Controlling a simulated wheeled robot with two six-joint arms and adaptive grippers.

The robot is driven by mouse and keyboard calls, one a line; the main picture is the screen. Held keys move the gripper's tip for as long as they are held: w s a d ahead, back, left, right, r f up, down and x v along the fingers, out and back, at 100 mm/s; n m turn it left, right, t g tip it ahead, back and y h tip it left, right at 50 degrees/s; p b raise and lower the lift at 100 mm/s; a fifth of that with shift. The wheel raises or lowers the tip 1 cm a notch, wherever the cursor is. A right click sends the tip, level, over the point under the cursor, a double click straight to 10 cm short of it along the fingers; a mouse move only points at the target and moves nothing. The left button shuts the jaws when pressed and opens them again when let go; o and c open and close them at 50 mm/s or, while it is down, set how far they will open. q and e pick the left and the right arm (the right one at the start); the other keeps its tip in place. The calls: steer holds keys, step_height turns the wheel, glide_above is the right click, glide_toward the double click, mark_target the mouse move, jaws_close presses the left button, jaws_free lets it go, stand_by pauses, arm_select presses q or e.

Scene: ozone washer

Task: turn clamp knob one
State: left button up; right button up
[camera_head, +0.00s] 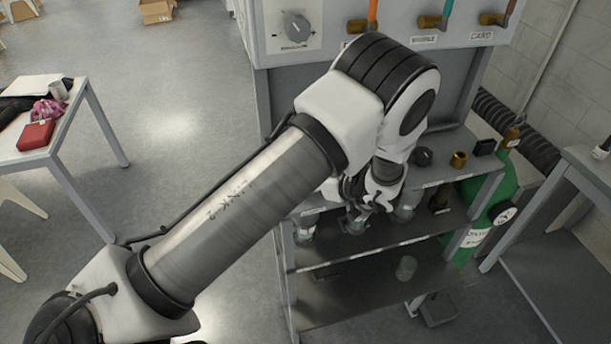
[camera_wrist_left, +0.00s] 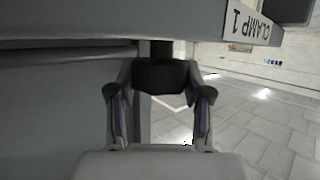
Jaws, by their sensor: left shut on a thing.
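The clamp knob (camera_wrist_left: 161,75) is a dark, black cylinder under a grey edge in the left wrist view. A white label reading CLAMP 1 (camera_wrist_left: 250,27) shows on that edge, to the right of the knob. My left gripper (camera_wrist_left: 159,95) has its two fingers on either side of the knob and is shut on it. In the head view my left gripper (camera_head: 368,205) is at the rack's upper front shelf, and my own wrist and arm cover much of that area. The knob cannot be made out there. My right gripper is not in view.
The grey rack has a lower shelf (camera_head: 375,285) holding a small glass (camera_head: 406,267). A black knob (camera_head: 423,157) and a brass fitting (camera_head: 459,159) sit on the ledge. A green gas cylinder (camera_head: 503,185) stands at right. A white table (camera_head: 88,100) is at left, with open floor between.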

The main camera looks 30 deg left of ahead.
arm_select(q)
steer(key=o, duration=1.2)
steer(key=shift+r, duration=0.1)
step_height(320, 180, up, 10)
steer(key=shift+f, duration=0.1)
steer(key=shift+w+a, duration=0.1)
